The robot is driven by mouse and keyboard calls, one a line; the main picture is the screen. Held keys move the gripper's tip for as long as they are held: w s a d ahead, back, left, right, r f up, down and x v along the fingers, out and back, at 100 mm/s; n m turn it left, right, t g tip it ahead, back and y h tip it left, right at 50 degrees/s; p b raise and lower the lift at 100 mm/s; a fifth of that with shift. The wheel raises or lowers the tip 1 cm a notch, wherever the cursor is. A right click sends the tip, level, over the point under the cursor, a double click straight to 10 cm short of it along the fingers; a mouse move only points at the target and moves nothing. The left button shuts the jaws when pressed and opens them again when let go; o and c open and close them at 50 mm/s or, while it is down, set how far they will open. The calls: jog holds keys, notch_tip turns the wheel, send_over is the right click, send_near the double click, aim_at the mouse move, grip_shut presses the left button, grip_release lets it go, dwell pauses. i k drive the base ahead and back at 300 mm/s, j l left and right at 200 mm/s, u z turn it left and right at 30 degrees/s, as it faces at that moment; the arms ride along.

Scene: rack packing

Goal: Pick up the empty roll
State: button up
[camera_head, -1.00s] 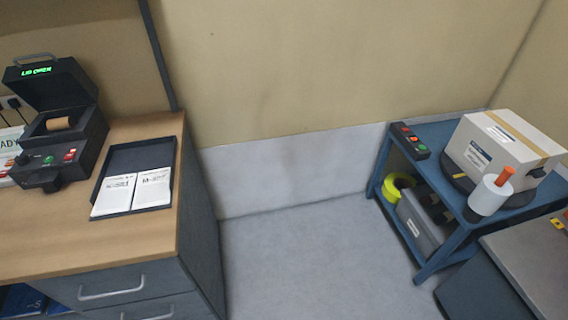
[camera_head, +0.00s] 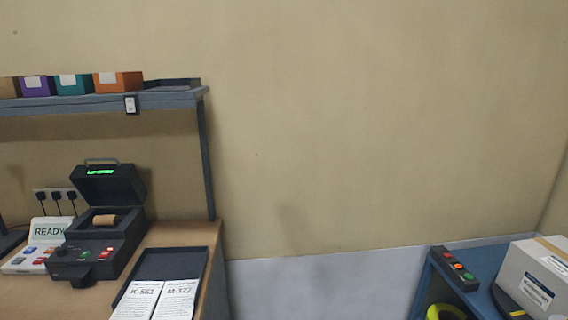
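The label printer (camera_head: 97,240) stands on the wooden desk at the left with its lid (camera_head: 108,187) raised and a green display lit on the lid. A small brown roll (camera_head: 104,220) sits inside the open printer; it looks like a bare core, with no white paper visible on it. My gripper is not in view.
A black tray (camera_head: 172,264) with two printed white sheets lies right of the printer. A READY display (camera_head: 48,231) stands to its left. A shelf (camera_head: 170,99) with several coloured boxes hangs above. At right, a blue cart (camera_head: 475,247) holds a button box (camera_head: 455,268) and a carton (camera_head: 535,280).

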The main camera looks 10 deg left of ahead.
aim_at(112, 219)
jog(key=u, duration=1.3)
jog(key=i+j, duration=0.2)
jog(key=i+j+z, duration=0.1)
jog(key=j, duration=0.2)
